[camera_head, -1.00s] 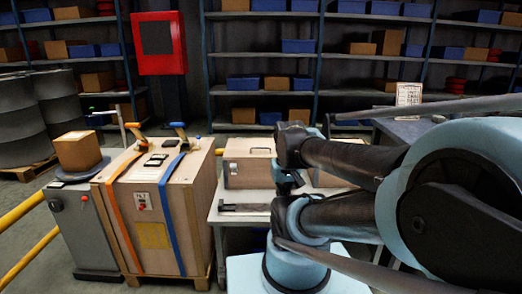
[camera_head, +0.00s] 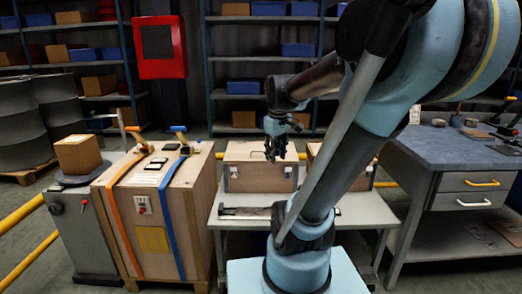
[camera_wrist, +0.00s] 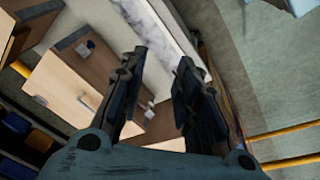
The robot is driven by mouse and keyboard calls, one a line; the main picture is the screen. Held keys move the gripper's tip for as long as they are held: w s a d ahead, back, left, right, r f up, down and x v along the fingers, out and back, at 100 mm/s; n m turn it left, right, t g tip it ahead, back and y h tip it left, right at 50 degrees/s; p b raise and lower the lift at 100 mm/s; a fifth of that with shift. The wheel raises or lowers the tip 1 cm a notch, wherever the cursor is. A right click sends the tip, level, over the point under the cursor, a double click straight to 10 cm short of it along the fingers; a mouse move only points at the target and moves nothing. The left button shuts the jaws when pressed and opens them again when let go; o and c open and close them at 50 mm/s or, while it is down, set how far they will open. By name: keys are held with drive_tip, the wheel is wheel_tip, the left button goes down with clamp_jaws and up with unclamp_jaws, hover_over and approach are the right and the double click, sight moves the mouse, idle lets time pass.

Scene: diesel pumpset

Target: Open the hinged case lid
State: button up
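A light wooden case (camera_head: 258,178) with metal latches on its front and a dark handle near its top sits on the grey table at centre; its lid looks down. A second wooden case (camera_head: 314,152) beside it on the right is mostly hidden by my arm. My gripper (camera_head: 277,152) appears in front of the upper right part of the first case, apparently not touching it. In the wrist view, my gripper's fingers (camera_wrist: 162,62) are spread with nothing between them. Wooden case surfaces (camera_wrist: 65,85) with small metal fittings show left of the fingers; I cannot tell which case each belongs to.
A dark flat bar (camera_head: 243,211) lies on the grey table (camera_head: 350,211) before the cases. A strapped wooden crate (camera_head: 150,215) stands close on the left. A blue-topped bench with drawers (camera_head: 460,165) stands right. Shelves (camera_head: 235,97) line the back. Yellow rails (camera_head: 30,260) run at lower left.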

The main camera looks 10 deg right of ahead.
drive_tip(key=w+r+n, duration=0.3)
drive_tip(key=w+n, duration=0.2)
drive_tip(key=w, duration=0.9)
drive_tip(key=w+r+n, duration=0.2)
drive_tip(key=w+n, duration=0.3)
drive_tip(key=w, duration=1)
drive_tip(key=w+f, duration=0.1)
drive_tip(key=f, duration=0.4)
drive_tip(key=w+f, duration=0.1)
drive_tip(key=f, duration=0.4)
drive_tip(key=w+f, duration=0.1)
drive_tip(key=f, duration=0.5)
drive_tip(key=shift+a, duration=0.1)
clamp_jaws()
